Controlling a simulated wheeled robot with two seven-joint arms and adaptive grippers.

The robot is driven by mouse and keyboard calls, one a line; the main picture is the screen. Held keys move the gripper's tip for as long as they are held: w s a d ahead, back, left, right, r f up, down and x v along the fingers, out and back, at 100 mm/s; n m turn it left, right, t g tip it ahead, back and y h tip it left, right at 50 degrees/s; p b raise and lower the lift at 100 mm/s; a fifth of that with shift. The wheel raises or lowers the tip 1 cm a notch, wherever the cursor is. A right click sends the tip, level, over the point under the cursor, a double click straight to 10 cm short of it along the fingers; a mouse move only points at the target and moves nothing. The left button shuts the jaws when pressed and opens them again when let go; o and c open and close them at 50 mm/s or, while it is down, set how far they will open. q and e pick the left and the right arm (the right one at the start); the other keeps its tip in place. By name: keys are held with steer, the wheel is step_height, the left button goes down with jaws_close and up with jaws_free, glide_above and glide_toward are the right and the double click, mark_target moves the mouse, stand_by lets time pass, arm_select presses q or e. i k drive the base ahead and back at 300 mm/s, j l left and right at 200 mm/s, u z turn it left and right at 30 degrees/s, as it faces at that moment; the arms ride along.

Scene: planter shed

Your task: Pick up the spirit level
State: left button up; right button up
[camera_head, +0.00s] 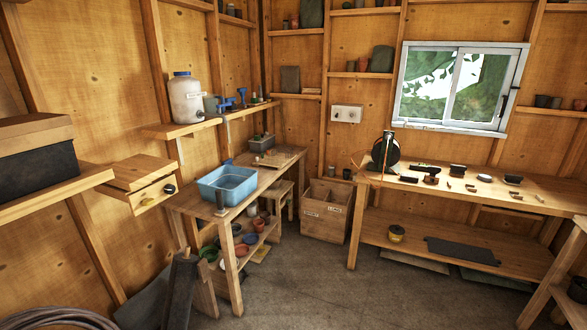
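I cannot clearly pick out the spirit level. Several small tools lie on the right workbench (465,196), too small to name with certainty. Among them, a long dark item (425,169) lies near the back of the bench top, to the right of a dark round reel-like thing (386,152). I cannot tell whether it is the level. Neither of my grippers shows in the view.
A left workbench (287,160) holds a blue basin (227,184). A wooden crate (326,210) stands on the floor between the benches. A dark upright object (180,290) stands at the front left. The floor (330,285) in the middle is clear.

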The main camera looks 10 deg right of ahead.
mark_target(421, 167)
steer(key=i+j+z, duration=0.1)
steer(key=i+z, duration=0.25)
steer(key=i, duration=0.55)
steer(key=i+z, duration=0.55)
steer(key=i, duration=0.25)
steer(key=i+z, duration=0.35)
steer(key=i+j+z, duration=0.1)
steer(key=i+z, duration=0.2)
steer(key=i+l+z, duration=0.15)
steer(key=i+z, duration=0.15)
steer(key=i, duration=0.15)
steer(key=i+z, duration=0.25)
steer(key=i, duration=0.25)
steer(key=i+l+u, duration=0.1)
steer(key=i+l, duration=0.2)
steer(key=i+l+u, duration=0.1)
steer(key=i+l, duration=0.2)
steer(key=l, duration=0.25)
steer(key=i+l+u, duration=0.1)
steer(key=l, duration=0.5)
steer(key=i+l+u, duration=0.15)
steer(key=l, duration=0.5)
steer(key=l+u, duration=0.1)
steer(key=l, duration=0.55)
